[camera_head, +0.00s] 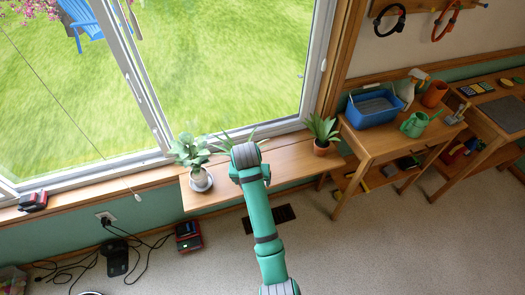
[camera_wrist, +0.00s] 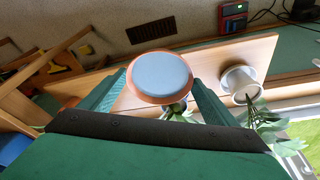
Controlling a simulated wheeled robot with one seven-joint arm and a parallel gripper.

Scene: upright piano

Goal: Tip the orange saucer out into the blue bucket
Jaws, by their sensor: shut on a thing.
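In the wrist view, the orange saucer (camera_wrist: 136,96) is between the two green fingers of my gripper (camera_wrist: 160,97), which is shut on it. Its orange rim surrounds a smooth blue-grey disc; I cannot tell whether this is its contents or a surface of the saucer. It is above the wooden bench. The blue bucket (camera_head: 378,120), a low rectangular tub with a grey inside, stands on the wooden side table to the right of my arm. A blue patch shows at the left edge of the wrist view.
The wooden bench (camera_head: 279,169) under the window holds a white-potted plant (camera_head: 201,181), a terracotta-potted plant (camera_head: 321,148) and leaves partly behind my arm. A spray bottle, a green watering can (camera_head: 414,124) and an orange pot (camera_head: 434,94) stand close right of the bucket.

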